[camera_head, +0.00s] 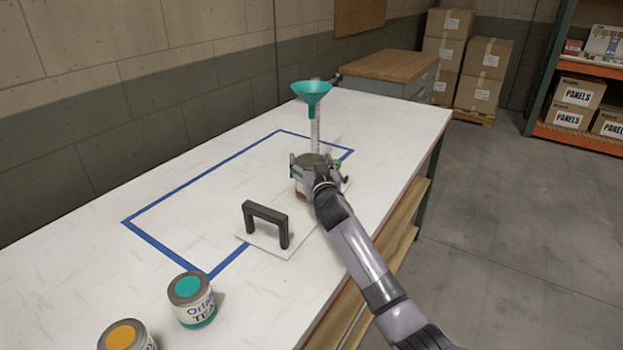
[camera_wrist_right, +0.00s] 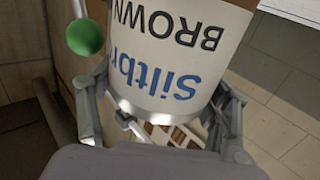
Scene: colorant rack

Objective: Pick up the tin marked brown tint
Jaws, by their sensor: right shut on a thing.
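The brown tint tin (camera_head: 300,186) is at the far right part of the white table in the head view. In the right wrist view the tin (camera_wrist_right: 175,55) fills the upper middle, its white label reading "Siltbr..." and "BROWN". My right gripper (camera_head: 314,166) is shut on the tin, with a finger on each side of it; the fingers also show in the right wrist view (camera_wrist_right: 165,105). I cannot tell whether the tin touches the table. My left gripper is not in view.
A teal funnel (camera_head: 311,92) stands on a clear cylinder behind the tin. A board with a black handle (camera_head: 266,219) lies in front. A teal-lidded tin (camera_head: 192,300) and an orange-lidded tin (camera_head: 125,337) stand near left. Blue tape (camera_head: 165,243) outlines a mostly clear area. A green ball (camera_wrist_right: 85,37) shows beside the tin.

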